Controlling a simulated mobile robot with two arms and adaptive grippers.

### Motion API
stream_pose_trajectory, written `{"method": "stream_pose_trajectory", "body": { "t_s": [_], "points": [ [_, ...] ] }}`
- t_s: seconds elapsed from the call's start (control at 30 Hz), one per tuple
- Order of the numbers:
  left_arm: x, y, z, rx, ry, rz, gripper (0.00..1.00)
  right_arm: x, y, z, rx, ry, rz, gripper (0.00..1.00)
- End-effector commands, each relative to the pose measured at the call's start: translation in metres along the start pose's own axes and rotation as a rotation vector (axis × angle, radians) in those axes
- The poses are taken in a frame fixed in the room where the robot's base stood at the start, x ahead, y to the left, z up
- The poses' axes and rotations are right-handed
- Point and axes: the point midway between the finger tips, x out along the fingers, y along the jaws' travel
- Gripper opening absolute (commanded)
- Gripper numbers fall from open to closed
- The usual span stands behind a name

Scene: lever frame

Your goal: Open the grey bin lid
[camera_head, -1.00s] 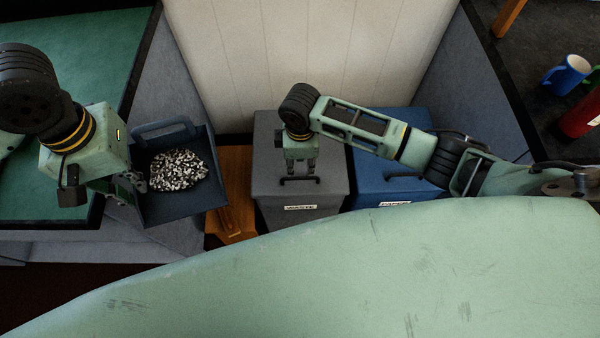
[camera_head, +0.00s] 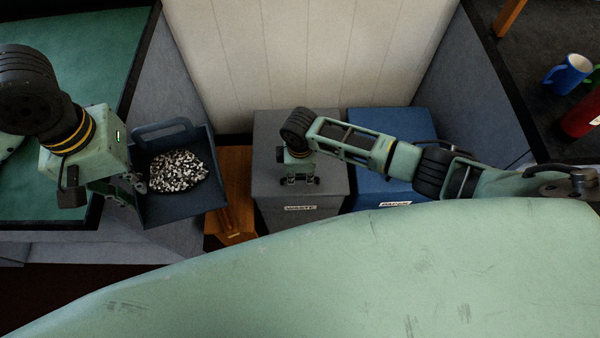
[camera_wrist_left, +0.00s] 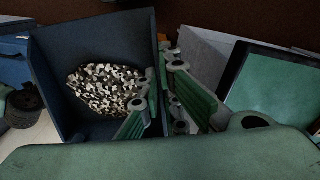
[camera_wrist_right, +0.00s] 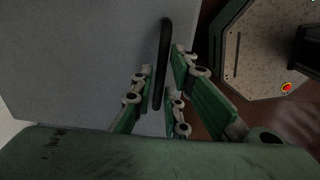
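The grey bin (camera_head: 330,195) stands against the wall with its lid (camera_head: 265,170) closed and a white label (camera_head: 300,207) on its front. A black bar handle sits on the lid. My right gripper (camera_head: 300,180) is low over the handle. In the right wrist view the handle (camera_wrist_right: 162,65) runs between the fingers of my right gripper (camera_wrist_right: 160,72), which look apart, with a gap visible. My left gripper (camera_head: 132,185) is at the left wall of a dark blue tray (camera_head: 190,207) holding black-and-white pieces (camera_head: 178,171). Its fingers (camera_wrist_left: 153,95) straddle that wall and look closed on it.
A blue bin (camera_head: 385,190) stands right beside the grey bin. A wooden piece (camera_head: 232,190) is between tray and grey bin. A pale wall (camera_head: 330,60) rises behind. A blue mug (camera_head: 567,75) and a red object (camera_head: 582,118) are at the far right.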

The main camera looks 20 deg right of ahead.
Motion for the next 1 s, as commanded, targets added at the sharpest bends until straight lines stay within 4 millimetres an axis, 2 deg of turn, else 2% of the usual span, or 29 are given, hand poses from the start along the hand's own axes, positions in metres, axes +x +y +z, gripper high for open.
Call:
{"method": "stream_pose_trajectory", "body": {
  "t_s": [0.13,0.67,0.87,1.0],
  "points": [
    [0.0,0.0,0.0,0.0,0.001,0.0,0.0,0.0,0.0,0.0,0.0,0.0,0.001,0.0],
    [-0.001,0.0,0.0,0.0,0.001,0.0,0.0,-0.002,0.002,0.0,0.001,0.0,0.0,0.0],
    [-0.007,0.0,0.0,0.0,0.001,0.0,0.0,-0.015,0.009,0.0,0.003,-0.004,-0.034,0.0],
    [-0.016,0.0,0.0,0.0,0.001,0.0,0.0,-0.032,0.014,0.002,0.007,-0.006,-0.087,0.0]
  ]
}}
